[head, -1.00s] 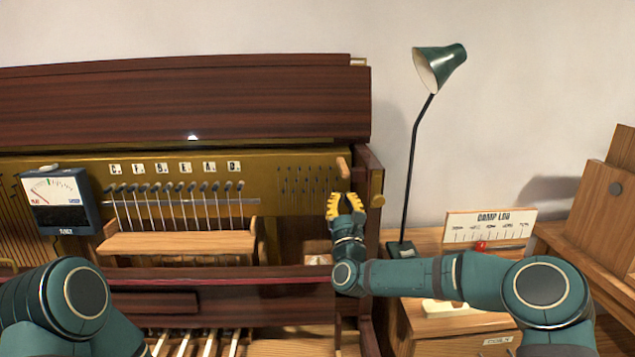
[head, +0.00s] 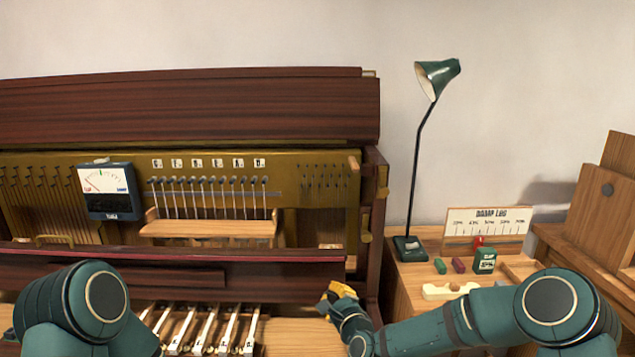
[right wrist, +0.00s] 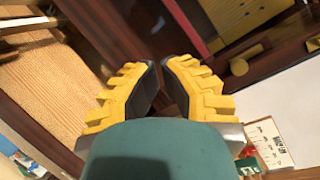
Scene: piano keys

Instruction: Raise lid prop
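I cannot tell for sure which part is the lid prop. A short wooden piece (head: 353,163) stands at the right end of the brass plate, under the dark red-brown lid (head: 190,105), and may be it. My right gripper (head: 338,291) is low in front of the piano's right end, well below and apart from that piece. In the right wrist view its yellow fingers (right wrist: 160,66) have a narrow gap between the tips and nothing in it. Only my left arm shows at the lower left; its gripper is out of view.
A blue meter (head: 108,190) and a wooden rail (head: 208,229) sit at the open piano front, above the keys (head: 205,330). A green lamp (head: 438,75) and small blocks stand on the wooden side table (head: 410,272) at right. A brass knob (head: 365,237) is on the right side.

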